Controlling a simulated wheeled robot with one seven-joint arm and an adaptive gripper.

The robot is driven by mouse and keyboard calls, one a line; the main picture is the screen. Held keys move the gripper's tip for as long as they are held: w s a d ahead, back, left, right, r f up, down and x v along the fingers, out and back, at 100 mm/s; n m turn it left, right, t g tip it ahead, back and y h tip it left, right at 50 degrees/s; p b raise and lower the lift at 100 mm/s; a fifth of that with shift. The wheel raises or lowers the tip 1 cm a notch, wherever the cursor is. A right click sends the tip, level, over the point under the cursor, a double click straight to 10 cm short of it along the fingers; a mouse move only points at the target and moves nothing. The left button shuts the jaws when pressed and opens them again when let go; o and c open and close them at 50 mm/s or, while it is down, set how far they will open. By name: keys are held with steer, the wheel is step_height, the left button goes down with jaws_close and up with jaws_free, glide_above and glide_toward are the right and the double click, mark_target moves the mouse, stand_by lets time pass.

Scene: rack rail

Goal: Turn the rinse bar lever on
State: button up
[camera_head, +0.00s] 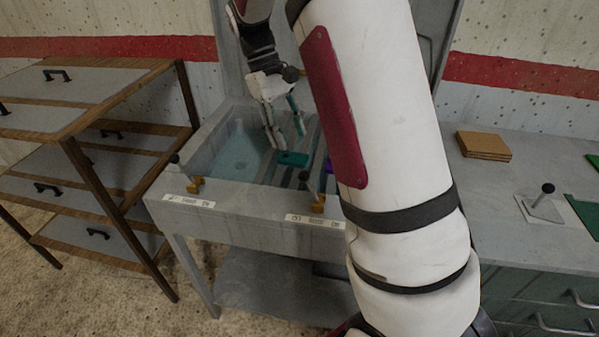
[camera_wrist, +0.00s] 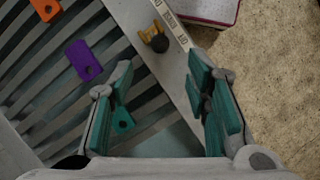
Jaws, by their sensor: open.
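Two levers with black knobs and brass bases stand on the front edge of the grey sink (camera_head: 255,195): a left lever (camera_head: 194,183) and a right lever (camera_head: 318,203). One such lever (camera_wrist: 158,42) shows in the wrist view, beyond my fingertips near the label strip. My gripper (camera_head: 283,140) is open and empty above the sink; its two teal-padded fingers (camera_wrist: 163,95) are spread apart, and neither touches the lever.
On the slatted rack lie a teal piece (camera_head: 292,159), a purple piece (camera_wrist: 83,60) and an orange piece (camera_wrist: 45,8). A blue-tinted basin (camera_head: 236,152) is at left. A drawer unit (camera_head: 85,90) stands left. Another lever (camera_head: 545,195) is on the right bench. My arm hides the sink's right part.

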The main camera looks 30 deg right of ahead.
mark_target(304, 176)
steer(key=p+x, duration=0.1)
steer(key=x, duration=1)
steer(key=shift+s+f, duration=0.1)
steer(key=shift+f, duration=0.15)
jaws_close()
